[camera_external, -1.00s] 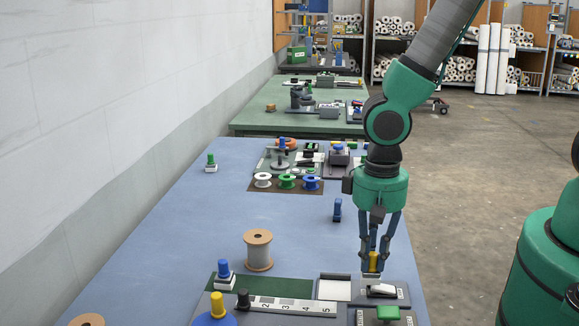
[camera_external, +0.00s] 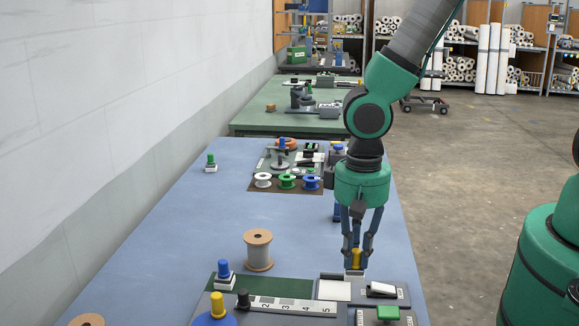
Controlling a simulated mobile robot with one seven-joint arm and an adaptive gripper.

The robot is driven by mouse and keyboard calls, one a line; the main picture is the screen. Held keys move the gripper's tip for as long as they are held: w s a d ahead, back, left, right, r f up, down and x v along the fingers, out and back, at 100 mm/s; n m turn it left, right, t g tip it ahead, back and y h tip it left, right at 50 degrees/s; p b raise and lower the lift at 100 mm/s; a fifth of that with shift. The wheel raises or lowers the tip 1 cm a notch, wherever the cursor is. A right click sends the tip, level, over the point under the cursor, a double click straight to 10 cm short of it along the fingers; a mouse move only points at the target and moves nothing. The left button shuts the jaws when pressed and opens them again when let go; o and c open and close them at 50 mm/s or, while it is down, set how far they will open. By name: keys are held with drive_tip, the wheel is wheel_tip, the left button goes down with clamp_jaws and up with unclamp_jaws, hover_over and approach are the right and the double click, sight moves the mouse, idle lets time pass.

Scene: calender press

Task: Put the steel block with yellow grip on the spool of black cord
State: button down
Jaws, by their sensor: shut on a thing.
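My gripper (camera_external: 356,262) is shut on the yellow grip (camera_external: 356,258) of the steel block. The steel block (camera_external: 353,273) shows as a small pale piece below the fingers, at the back edge of the grey board at the table's front right. Whether it hangs clear of the board is hard to tell. No spool plainly shows black cord. A tan-flanged spool (camera_external: 258,250) with grey winding stands upright on the blue table, left of my gripper. Another tan flange (camera_external: 87,320) is cut off at the bottom left.
The grey board holds a white pad (camera_external: 334,290), a lever device (camera_external: 381,289) and a green-handled block (camera_external: 388,313). Blue (camera_external: 223,271), yellow (camera_external: 217,303) and black (camera_external: 243,299) knobs stand at the front. Small spools (camera_external: 287,181) sit farther back. The table's middle is clear.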

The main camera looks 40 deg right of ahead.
drive_tip(key=w+a+r+p, duration=0.2)
drive_tip(key=a+p, duration=0.1)
drive_tip(key=a, duration=0.8)
drive_tip(key=w+a+r+p, duration=0.2)
drive_tip(key=w+a+p, duration=0.1)
drive_tip(key=a, duration=0.9)
drive_tip(key=w+a+r+p, duration=0.2)
drive_tip(key=a+p, duration=0.2)
drive_tip(key=a, duration=0.8)
drive_tip(key=shift+w+r, duration=0.15)
drive_tip(key=shift+r, duration=0.2)
drive_tip(key=shift+a, duration=0.15)
drive_tip(key=p, duration=0.2)
hover_over(86, 325)
drive_tip(key=shift+f, duration=0.75)
drive_tip(key=shift+f+p, duration=0.45)
drive_tip(key=shift+f, duration=1.35)
drive_tip(key=shift+f, duration=0.15)
